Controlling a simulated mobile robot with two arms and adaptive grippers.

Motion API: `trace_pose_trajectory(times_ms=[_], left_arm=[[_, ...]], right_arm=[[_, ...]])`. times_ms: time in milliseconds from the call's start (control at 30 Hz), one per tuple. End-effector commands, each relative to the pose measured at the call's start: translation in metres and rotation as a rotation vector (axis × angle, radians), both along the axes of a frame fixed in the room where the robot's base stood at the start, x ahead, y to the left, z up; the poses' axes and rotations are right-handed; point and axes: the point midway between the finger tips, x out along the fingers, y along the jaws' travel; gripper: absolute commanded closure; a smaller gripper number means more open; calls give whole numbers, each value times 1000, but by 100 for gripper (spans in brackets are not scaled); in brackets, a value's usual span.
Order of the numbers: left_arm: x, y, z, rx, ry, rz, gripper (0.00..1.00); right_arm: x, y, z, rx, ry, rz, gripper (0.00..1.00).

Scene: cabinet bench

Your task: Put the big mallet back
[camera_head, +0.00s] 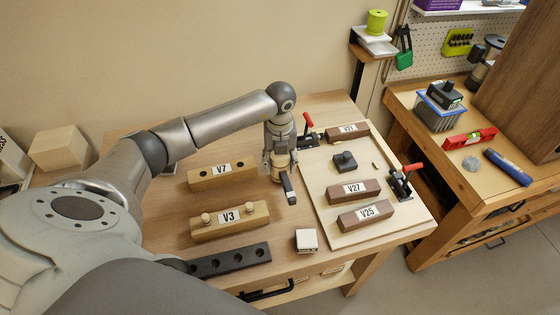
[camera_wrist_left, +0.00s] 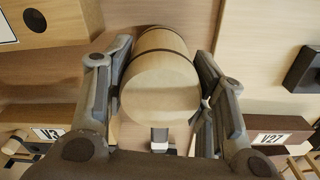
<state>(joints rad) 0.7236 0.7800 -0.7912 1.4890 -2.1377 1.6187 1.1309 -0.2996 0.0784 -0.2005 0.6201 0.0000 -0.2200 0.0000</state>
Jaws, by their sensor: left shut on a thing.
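My left gripper (camera_head: 281,161) is shut on the big mallet (camera_head: 279,177) and points down, to the right of the V7 block. The mallet's pale round wooden head with a dark band shows between the two fingers in the left wrist view (camera_wrist_left: 160,92). Its dark handle slants out toward the front. I cannot tell whether the mallet touches the bench. My right gripper is in neither view.
A dark block with several holes (camera_head: 230,261) and a small pale cube (camera_head: 306,240) lie near the bench's front. On the right, a pale board (camera_head: 325,222) bears the V27 (camera_head: 353,191) and V25 (camera_head: 366,216) blocks and red-handled clamps (camera_head: 398,182). Bare bench surface surrounds the mallet.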

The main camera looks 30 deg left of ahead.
Motion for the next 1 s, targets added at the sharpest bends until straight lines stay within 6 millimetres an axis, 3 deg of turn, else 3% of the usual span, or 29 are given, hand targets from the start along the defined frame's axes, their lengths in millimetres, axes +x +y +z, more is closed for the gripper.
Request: trace_pose_trajectory(times_ms=[767,800,1000], left_arm=[[0,0,-7,0,0,0,88],[0,0,-7,0,0,0,49],[0,0,-7,0,0,0,25]], right_arm=[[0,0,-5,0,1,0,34],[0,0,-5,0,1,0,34],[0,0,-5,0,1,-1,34]])
